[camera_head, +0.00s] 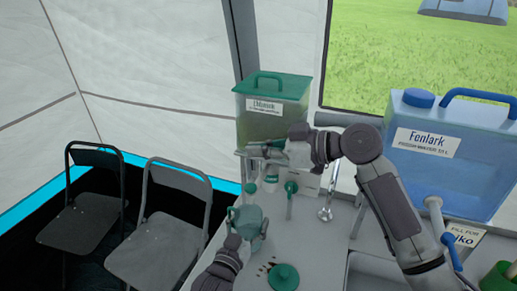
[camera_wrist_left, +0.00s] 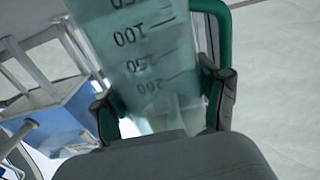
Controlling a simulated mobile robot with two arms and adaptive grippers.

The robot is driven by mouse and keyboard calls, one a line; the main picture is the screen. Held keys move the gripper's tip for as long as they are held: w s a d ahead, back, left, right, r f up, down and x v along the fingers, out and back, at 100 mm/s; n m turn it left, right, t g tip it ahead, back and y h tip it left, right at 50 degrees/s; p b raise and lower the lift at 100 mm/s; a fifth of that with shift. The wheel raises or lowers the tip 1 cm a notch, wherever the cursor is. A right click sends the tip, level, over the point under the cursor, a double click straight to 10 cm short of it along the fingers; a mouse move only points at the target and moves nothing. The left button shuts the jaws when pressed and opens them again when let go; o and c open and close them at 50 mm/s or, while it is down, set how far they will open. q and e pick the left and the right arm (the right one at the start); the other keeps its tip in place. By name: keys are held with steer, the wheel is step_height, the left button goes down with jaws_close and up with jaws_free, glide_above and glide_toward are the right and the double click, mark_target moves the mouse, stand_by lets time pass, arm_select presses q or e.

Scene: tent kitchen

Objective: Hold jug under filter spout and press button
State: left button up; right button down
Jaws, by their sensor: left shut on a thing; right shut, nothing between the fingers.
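A translucent grey-green measuring jug (camera_head: 247,226) stands out over the counter, below the green-lidded filter tank (camera_head: 258,122). My left gripper (camera_head: 238,241) is shut on the jug. In the left wrist view, the jug's graduated wall (camera_wrist_left: 140,50) is between the two fingers (camera_wrist_left: 163,98), with its green handle (camera_wrist_left: 222,45) beside it. My right gripper (camera_head: 252,153) is shut and empty in front of the tank's lower part, above the jug. A green tap-like part (camera_head: 290,188) shows to the right of the jug. The spout and button cannot be made out clearly; my right gripper covers that area.
A blue water container (camera_head: 447,165) with a tap stands at the right. A round green lid (camera_head: 284,277) lies on the counter near dark crumbs. A metal utensil (camera_head: 326,200) is farther back. Two folding chairs (camera_head: 160,225) stand at the left.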

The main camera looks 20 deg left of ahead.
arm_select(q)
steer(key=shift+s+d+r+p, duration=0.1)
steer(key=shift+s+p, duration=0.6)
steer(key=shift+s, duration=1.35)
steer(key=shift+s+d+p, duration=0.1)
steer(key=shift+s+p, duration=0.6)
steer(key=shift+s, duration=1.35)
steer(key=shift+s, duration=0.1)
